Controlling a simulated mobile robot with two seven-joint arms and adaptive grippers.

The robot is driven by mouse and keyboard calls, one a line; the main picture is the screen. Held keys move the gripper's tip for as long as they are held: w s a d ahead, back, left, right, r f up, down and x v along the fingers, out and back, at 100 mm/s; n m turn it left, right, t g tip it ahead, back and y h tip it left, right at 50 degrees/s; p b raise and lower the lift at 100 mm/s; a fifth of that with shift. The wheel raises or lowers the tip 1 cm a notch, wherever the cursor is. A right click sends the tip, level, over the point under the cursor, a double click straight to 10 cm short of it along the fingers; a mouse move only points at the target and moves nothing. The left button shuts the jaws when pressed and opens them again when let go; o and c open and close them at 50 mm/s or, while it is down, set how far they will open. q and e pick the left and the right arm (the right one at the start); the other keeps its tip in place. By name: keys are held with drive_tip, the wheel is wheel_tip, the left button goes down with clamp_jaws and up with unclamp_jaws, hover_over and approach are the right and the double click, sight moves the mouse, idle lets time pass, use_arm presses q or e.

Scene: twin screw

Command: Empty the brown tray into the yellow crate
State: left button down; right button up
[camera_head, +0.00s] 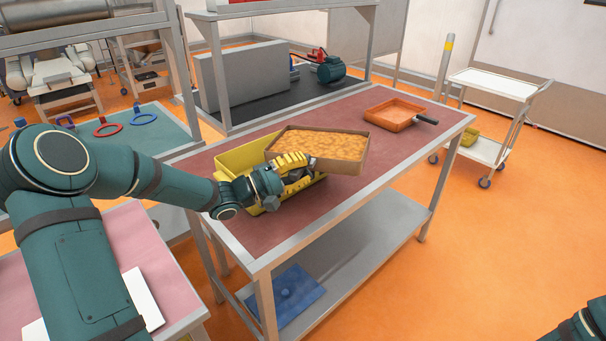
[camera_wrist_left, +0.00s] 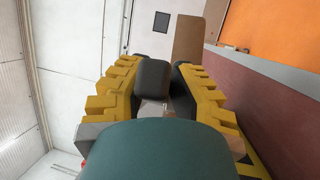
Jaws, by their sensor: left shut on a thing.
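The brown tray (camera_head: 350,182), filled with an orange-brown grainy load (camera_head: 318,146), is above the right part of the yellow crate (camera_head: 235,160) and reaches past it to the right. It looks roughly level in the head view. My left gripper (camera_head: 301,174) is at its near left side, shut on the tray. The tray and gripper hide much of the crate's inside. My right gripper is out of view.
The crate stands on a reddish-topped table (camera_head: 390,155). An orange pan with a dark handle (camera_head: 395,115) lies at its far right. A grey panel (camera_head: 240,75) stands on the bench behind. A white trolley (camera_head: 495,85) is at right. The table's right part is mostly clear.

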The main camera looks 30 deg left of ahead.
use_arm(q)
drive_tip(key=shift+a+r+n+t+b, duration=0.15)
drive_tip(key=shift+r+n+t+b, duration=0.1)
drive_tip(key=shift+r+n+t, duration=0.35)
drive_tip(key=shift+a+r+n+t+b, duration=0.2)
drive_tip(key=shift+r+n+t, duration=0.2)
drive_tip(key=shift+r, duration=0.25)
drive_tip(key=shift+a+r+n+t, duration=0.3)
drive_tip(key=shift+r+n+t, duration=0.2)
drive_tip(key=shift+r+n, duration=0.15)
drive_tip(key=shift+a+r+n+t, duration=0.25)
drive_tip(key=shift+r+n+t, duration=0.3)
drive_tip(key=shift+n, duration=0.2)
drive_tip(key=shift+s+a+r+n+t+y+p, duration=0.1)
drive_tip(key=shift+a+r+n+t+y+p, duration=0.25)
drive_tip(key=shift+n+t, duration=0.45)
drive_tip(key=shift+s+a+r+n+t+y+p, duration=0.1)
drive_tip(key=shift+a+r+n+t+y+p, duration=0.25)
drive_tip(key=shift+n+t, duration=0.45)
drive_tip(key=shift+a, duration=0.1)
drive_tip(key=shift+r, duration=0.1)
